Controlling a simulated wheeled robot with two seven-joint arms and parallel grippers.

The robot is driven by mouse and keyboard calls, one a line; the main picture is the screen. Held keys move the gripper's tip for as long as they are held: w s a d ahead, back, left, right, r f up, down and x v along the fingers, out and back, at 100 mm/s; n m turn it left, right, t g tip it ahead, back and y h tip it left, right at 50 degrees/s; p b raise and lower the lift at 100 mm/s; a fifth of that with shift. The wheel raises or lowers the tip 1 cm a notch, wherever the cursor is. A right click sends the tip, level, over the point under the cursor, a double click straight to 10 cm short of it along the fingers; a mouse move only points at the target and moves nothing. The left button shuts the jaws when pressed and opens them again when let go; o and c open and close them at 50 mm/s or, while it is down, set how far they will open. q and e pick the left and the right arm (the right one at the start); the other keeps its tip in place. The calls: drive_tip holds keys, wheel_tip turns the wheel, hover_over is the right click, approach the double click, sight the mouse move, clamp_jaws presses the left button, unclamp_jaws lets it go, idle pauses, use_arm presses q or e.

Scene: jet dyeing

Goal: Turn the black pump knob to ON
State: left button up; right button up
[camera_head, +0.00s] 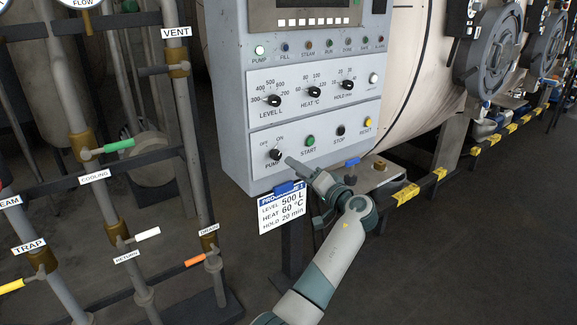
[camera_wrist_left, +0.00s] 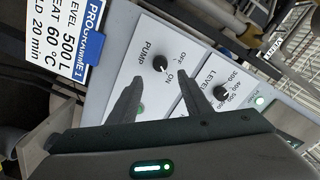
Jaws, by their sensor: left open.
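The black pump knob (camera_head: 276,154) sits at the lower left of the control panel, under the OFF and ON marks. It also shows in the left wrist view (camera_wrist_left: 159,64), with its PUMP label beside it. Its pointer is too small to read for certain. My left gripper (camera_head: 289,162) is just right of and below the knob in the head view. In the left wrist view, the left gripper (camera_wrist_left: 160,76) is open, its two fingers spread to either side of the knob with nothing between them. My right gripper is not in view.
The green START button (camera_head: 310,141), black STOP button (camera_head: 340,130) and yellow RESET button (camera_head: 367,122) are to the right. The LEVEL knob (camera_head: 274,100) is above. A programme card (camera_head: 283,208) hangs below the panel. Pipes with valve levers stand at left.

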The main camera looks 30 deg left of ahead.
use_arm(q)
drive_tip(key=v, duration=0.8)
drive_tip(key=shift+d+b, duration=0.15)
drive_tip(key=shift+b, duration=0.3)
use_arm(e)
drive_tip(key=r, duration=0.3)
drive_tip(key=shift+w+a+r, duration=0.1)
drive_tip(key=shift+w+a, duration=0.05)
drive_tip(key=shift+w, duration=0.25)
use_arm(q)
drive_tip(key=shift+f, duration=0.1)
